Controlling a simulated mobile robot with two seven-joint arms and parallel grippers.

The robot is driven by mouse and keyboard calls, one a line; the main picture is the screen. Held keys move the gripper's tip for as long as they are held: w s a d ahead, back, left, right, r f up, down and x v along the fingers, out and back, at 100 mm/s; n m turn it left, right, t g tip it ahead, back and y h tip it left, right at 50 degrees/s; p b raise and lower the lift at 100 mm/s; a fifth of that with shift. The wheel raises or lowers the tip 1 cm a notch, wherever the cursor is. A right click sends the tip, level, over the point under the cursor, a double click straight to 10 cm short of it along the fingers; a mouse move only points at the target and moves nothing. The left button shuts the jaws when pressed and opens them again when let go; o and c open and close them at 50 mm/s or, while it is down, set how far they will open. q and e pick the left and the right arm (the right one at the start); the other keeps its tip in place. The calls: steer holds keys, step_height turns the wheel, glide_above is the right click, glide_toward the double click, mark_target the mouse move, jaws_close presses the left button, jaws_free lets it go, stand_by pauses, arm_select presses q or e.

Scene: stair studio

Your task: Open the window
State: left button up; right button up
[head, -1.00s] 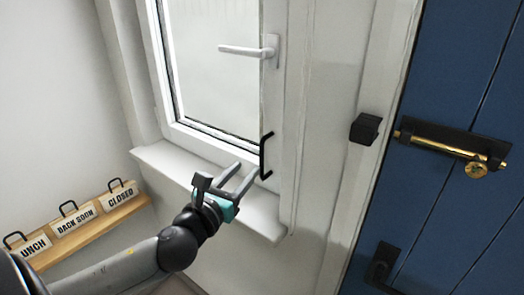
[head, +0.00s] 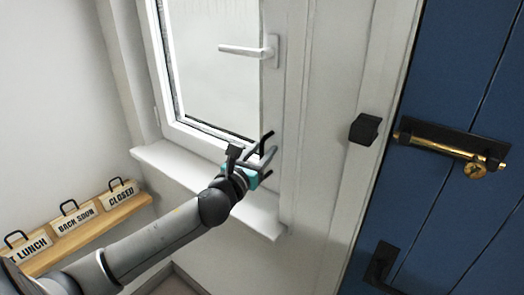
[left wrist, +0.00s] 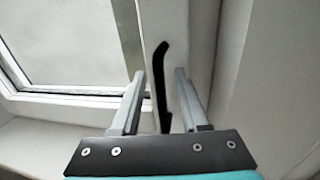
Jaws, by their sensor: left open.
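The white-framed window (head: 210,75) is in the upper middle of the head view and looks closed. Its white lever handle (head: 248,50) lies horizontal on the right side of the sash. A black pull handle (head: 267,137) is low on the same side, partly hidden by my gripper. My left gripper (head: 264,156) is open at this pull handle. In the left wrist view, the black handle (left wrist: 160,85) stands between the two fingers of my left gripper (left wrist: 158,85). I cannot tell if a finger touches it. My right gripper is not in view.
A white sill (head: 170,165) runs below the window. A wooden ledge (head: 100,222) with several small signs is at lower left. On the right are a blue door (head: 450,60) with a brass bolt (head: 440,145) and a black block (head: 365,129) on the frame.

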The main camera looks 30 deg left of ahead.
arm_select(q)
steer(key=shift+c, duration=0.4)
jaws_close()
stand_by(1.1)
